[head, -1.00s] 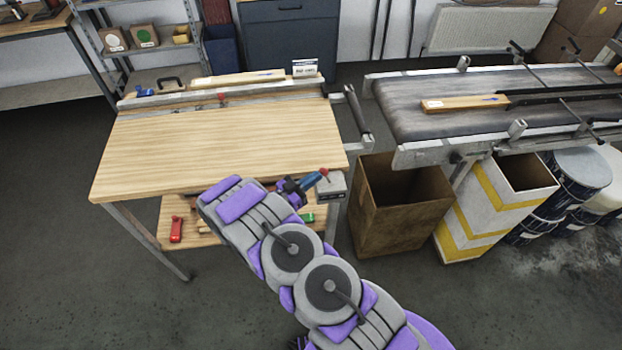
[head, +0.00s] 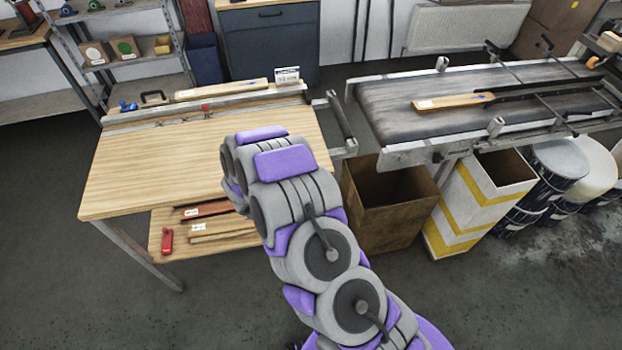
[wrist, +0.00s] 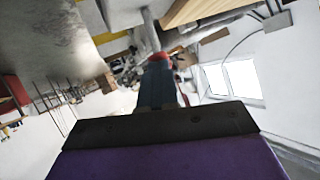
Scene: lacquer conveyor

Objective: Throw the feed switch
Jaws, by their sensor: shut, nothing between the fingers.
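My gripper shows in the wrist view (wrist: 158,80) as blue fingers, close together, pointing away from the camera with nothing visible held. A red patch (wrist: 158,57) shows at the fingertips; I cannot tell if it is part of the fingers or a thing behind them. In the head view my arm covers the gripper and the table's front right corner. The feed switch is not identifiable in either current view. The earlier head frame shows a small grey box at that corner, now hidden behind my arm.
The wooden worktable (head: 150,170) has a metal rail with a red piece (head: 205,107). To its right stand the conveyor (head: 390,105) with a board (head: 450,101) on it, a brown bin (head: 385,215) and a yellow-striped bin (head: 465,215). Floor at left is clear.

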